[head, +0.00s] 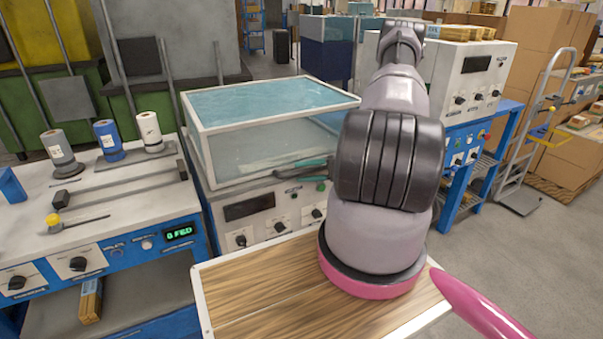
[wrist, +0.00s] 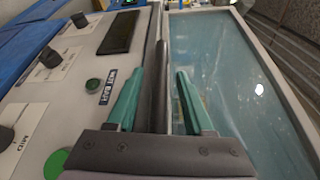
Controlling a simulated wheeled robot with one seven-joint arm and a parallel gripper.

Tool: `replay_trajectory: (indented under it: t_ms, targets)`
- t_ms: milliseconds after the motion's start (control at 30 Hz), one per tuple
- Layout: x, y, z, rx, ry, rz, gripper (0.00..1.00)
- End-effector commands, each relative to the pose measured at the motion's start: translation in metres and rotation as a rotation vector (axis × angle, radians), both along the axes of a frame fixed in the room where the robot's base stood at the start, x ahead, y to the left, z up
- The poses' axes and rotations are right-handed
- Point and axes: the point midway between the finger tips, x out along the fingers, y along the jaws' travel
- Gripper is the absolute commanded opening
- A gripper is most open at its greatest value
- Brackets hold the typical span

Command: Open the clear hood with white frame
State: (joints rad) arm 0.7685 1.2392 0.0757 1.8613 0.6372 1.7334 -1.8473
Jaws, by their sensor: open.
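The clear hood (head: 262,117) has a white frame and bluish see-through panels. It sits down on a grey-white machine (head: 235,192) in the head view, and its panel fills the right of the wrist view (wrist: 238,75). A dark handle bar (wrist: 158,85) runs along the hood's front edge. My gripper (head: 302,171) is at the hood's front lower edge, with teal fingers. In the wrist view my gripper (wrist: 159,76) is open, with the bar between its fingers. The left finger is close to the bar; a gap shows on the right. My arm hides the hood's right part.
The machine's front panel has a dark display (head: 249,206) and several knobs. A wooden-topped surface (head: 262,287) lies in front. A bench with spools (head: 107,141) stands left. A blue-framed machine (head: 470,75) and a hand truck (head: 540,115) stand right.

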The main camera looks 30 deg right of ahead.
Motion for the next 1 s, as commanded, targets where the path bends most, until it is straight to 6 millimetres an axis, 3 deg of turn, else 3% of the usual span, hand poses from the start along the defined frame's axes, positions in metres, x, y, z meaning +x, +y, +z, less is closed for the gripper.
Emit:
replay_trajectory:
  t_ms: [400, 433, 533, 567, 1000]
  targets:
    - [0.0033, 0.0102, -0.001, 0.0, 0.0, 0.0, 0.52]
    - [0.0033, 0.0102, -0.001, 0.0, 0.0, 0.0, 0.45]
    - [0.0033, 0.0101, -0.001, 0.0, 0.0, 0.0, 0.06]
    - [0.0033, 0.01, -0.001, 0.0, 0.0, 0.0, 0.0]
    - [0.0033, 0.0098, -0.0011, -0.001, 0.0, 0.0, 0.0]
